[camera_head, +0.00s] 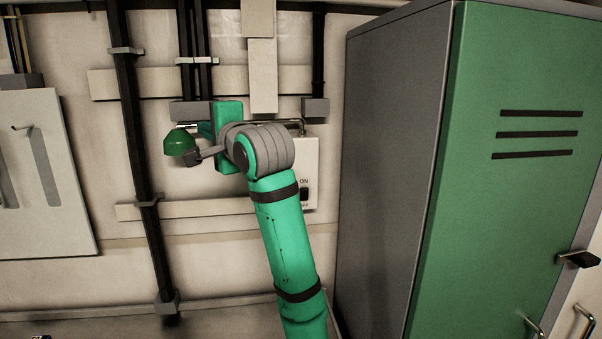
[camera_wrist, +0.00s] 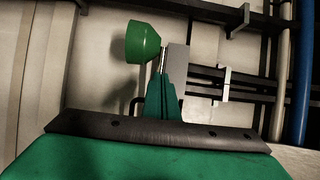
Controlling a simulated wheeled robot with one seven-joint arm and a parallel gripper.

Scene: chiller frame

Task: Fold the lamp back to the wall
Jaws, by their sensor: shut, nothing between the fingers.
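The lamp has a green, cup-shaped shade (camera_head: 179,142) that hangs in front of the wall, left of my gripper in the head view. A thin dark rod runs behind my wrist to a bracket at the right, and it looks like the lamp's arm; my wrist hides much of it. In the wrist view the shade (camera_wrist: 143,42) is just left of my fingertips. My gripper (camera_wrist: 163,72) is shut and empty, its teal fingers together and pointing at the wall. It also shows beside the shade in the head view (camera_head: 205,130). I cannot tell whether they touch.
A white switch box (camera_head: 306,165) marked ON sits behind my wrist. A black vertical conduit (camera_head: 135,130) runs left of the lamp. A tall grey and green cabinet (camera_head: 395,150) closes off the right. A pale panel (camera_head: 45,170) hangs at the left.

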